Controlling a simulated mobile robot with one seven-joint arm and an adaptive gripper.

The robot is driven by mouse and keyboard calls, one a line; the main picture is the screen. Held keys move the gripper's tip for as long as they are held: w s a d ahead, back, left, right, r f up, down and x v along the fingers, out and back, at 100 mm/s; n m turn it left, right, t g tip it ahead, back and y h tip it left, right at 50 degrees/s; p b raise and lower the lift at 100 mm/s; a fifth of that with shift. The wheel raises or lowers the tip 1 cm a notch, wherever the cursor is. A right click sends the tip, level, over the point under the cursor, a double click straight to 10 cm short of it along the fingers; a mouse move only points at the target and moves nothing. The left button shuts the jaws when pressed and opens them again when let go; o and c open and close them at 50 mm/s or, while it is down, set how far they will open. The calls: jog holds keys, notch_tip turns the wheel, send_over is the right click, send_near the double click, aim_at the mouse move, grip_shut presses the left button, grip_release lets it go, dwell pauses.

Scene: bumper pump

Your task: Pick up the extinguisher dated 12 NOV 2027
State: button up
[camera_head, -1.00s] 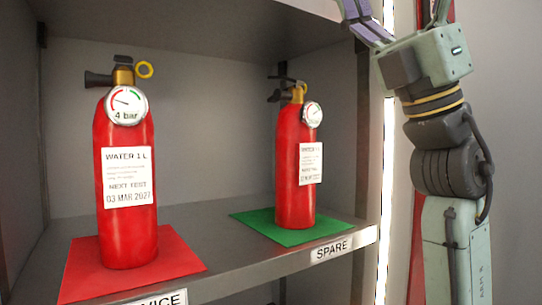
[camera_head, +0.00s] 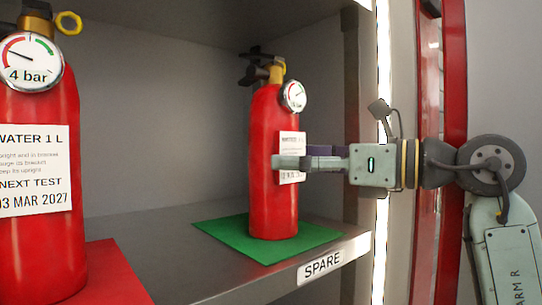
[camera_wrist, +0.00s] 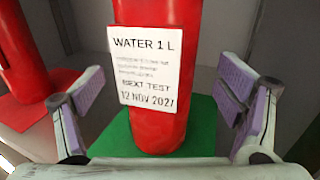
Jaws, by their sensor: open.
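The extinguisher dated 12 NOV 2027 (camera_head: 268,205) is red and stands upright on a green mat (camera_head: 225,231) above the SPARE label. Its dated label shows clearly in the wrist view (camera_wrist: 150,72). My gripper (camera_head: 291,161) points at its label from the right at mid-body height. In the wrist view my gripper (camera_wrist: 160,105) is open, with one purple-padded finger to each side of the body. I cannot tell whether the fingers reach past its front surface. In the head view the gripper hides part of the label.
Another red extinguisher (camera_head: 35,240), dated 03 MAR 2027, stands on a red mat (camera_head: 112,275) to the left. The shelf front carries a SPARE plate (camera_head: 320,266). The cabinet's side wall (camera_head: 357,120) rises on the right. Bare shelf lies between the mats.

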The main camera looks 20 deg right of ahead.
jog(key=p+x, duration=0.1)
jog(key=x, duration=0.3)
jog(key=shift+w+a+r, duration=0.1)
jog(key=shift+w+a, duration=0.1)
jog(key=shift+w, duration=0.05)
jog(key=shift+c, duration=0.3)
jog(key=c, duration=1.9)
jog(key=shift+r, duration=0.15)
grip_shut()
